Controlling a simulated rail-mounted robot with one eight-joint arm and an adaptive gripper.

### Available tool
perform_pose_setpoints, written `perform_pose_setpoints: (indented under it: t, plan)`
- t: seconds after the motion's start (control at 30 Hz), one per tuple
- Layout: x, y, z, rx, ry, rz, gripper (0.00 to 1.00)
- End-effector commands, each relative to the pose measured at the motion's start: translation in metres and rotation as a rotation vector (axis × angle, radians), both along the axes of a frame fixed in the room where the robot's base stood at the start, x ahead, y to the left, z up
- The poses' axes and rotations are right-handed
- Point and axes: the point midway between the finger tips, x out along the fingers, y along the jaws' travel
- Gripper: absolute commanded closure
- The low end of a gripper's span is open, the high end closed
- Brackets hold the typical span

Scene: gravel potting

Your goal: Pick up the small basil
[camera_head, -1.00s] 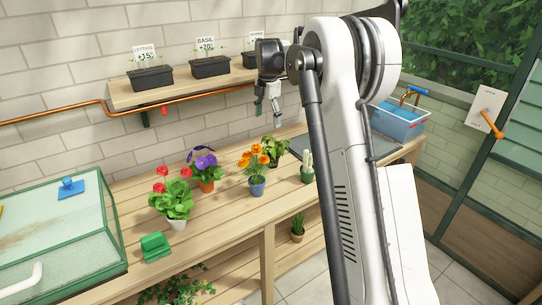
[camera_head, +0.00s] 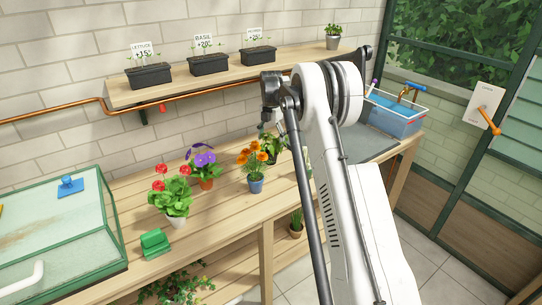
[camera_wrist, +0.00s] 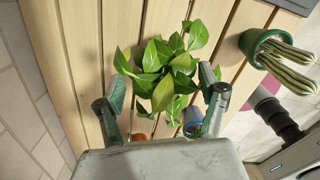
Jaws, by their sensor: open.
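A leafy green plant, which looks like the small basil (camera_head: 271,148), stands on the wooden bench in the head view, partly behind my arm. In the wrist view the basil (camera_wrist: 165,58) fills the space in front of my gripper (camera_wrist: 162,86). The two fingers are apart, one on each side of the leaves, and nothing is gripped. I cannot tell whether the fingers touch the leaves. The basil's pot is hidden under the foliage. In the head view the fingers are not clearly visible.
Orange flowers in a blue pot (camera_head: 256,184) stand close to the basil. Purple (camera_head: 205,182) and red (camera_head: 175,200) flowers stand further left. A cactus in a green pot (camera_wrist: 252,42) is right of the basil in the wrist view. A seedling shelf (camera_head: 225,80) runs above.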

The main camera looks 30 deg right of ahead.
Motion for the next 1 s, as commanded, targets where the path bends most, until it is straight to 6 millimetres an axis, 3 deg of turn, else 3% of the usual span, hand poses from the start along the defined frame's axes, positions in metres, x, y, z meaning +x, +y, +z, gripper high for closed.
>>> perform_pose_setpoints:
  t: [0.27, 0.6, 0.83, 1.0]
  plan:
    - [-0.001, 0.001, -0.014, 0.000, 0.000, 0.000, 0.28]
    - [-0.004, 0.003, -0.056, 0.000, 0.000, 0.000, 0.28]
    - [-0.004, 0.003, -0.058, 0.000, 0.000, 0.000, 0.28]
    - [-0.004, 0.003, -0.058, 0.000, 0.000, 0.000, 0.50]
